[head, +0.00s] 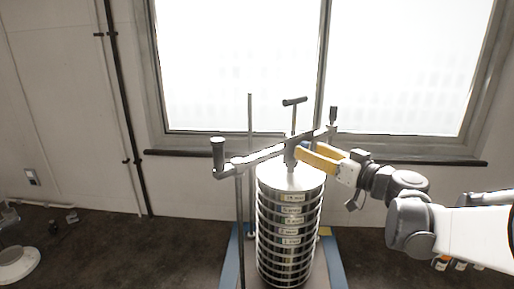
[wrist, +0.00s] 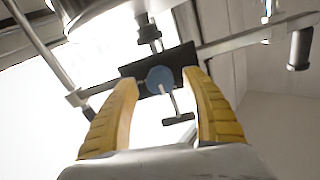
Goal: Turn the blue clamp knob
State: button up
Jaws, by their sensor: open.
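The blue clamp knob (wrist: 159,79) is a small round disc on a dark block of the clamp bar, seen in the wrist view. My gripper (wrist: 162,77) has two yellow fingers, open, one on each side of the knob. Gaps show between the fingers and the knob in this view; depth and contact cannot be told. In the head view my gripper (head: 303,152) reaches in from the right to the middle of the clamp bar (head: 262,156), and the knob is hidden there. A T-handle (head: 294,101) rises above the bar and also shows in the wrist view (wrist: 178,117).
A stack of round metal sieves (head: 289,227) stands below the bar on a blue-framed base (head: 337,267). Upright rods flank the stack, with a black grip (head: 218,152) at the bar's left end. The window (head: 230,65) and wall are behind.

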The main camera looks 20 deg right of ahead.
jog(key=shift+x, duration=0.9)
jog(key=c, duration=1.2)
